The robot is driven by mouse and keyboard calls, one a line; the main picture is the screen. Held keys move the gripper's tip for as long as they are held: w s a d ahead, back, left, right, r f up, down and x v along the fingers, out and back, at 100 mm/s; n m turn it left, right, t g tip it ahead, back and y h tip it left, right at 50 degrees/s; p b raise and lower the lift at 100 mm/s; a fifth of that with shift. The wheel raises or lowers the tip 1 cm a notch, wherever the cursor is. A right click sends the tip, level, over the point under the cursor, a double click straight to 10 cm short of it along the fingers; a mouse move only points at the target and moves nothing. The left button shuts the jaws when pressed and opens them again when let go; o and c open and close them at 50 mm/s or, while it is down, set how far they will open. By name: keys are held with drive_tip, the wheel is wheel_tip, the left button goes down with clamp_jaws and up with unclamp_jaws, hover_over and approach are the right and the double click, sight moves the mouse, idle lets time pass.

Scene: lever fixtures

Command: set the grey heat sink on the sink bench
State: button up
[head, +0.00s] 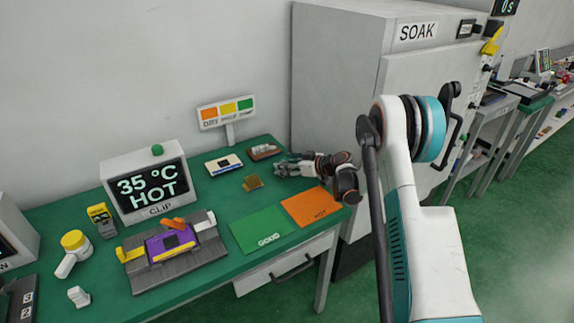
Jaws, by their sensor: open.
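My gripper (280,168) is low over the right part of the green-topped bench (190,278), fingers pointing left, jaws open with nothing seen between them. A small gold-brown block (252,183) lies just left of and below the fingertips, apart from them. A brownish item (264,152) lies behind them. A small pale grey block (78,297) stands at the bench's front left; I cannot tell whether it is the grey heat sink. No bench label reading sink is visible; the display (147,184) here reads 35 °C HOT above CLIP.
Green GOOD (260,230) and orange HOT (309,208) mats lie at the right. A large SOAK cabinet (345,80) stands behind. More benches (515,115) stand at the far right, with green floor between.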

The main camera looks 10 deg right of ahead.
drive_tip(key=p+v, duration=0.3)
drive_tip(key=v, duration=0.9)
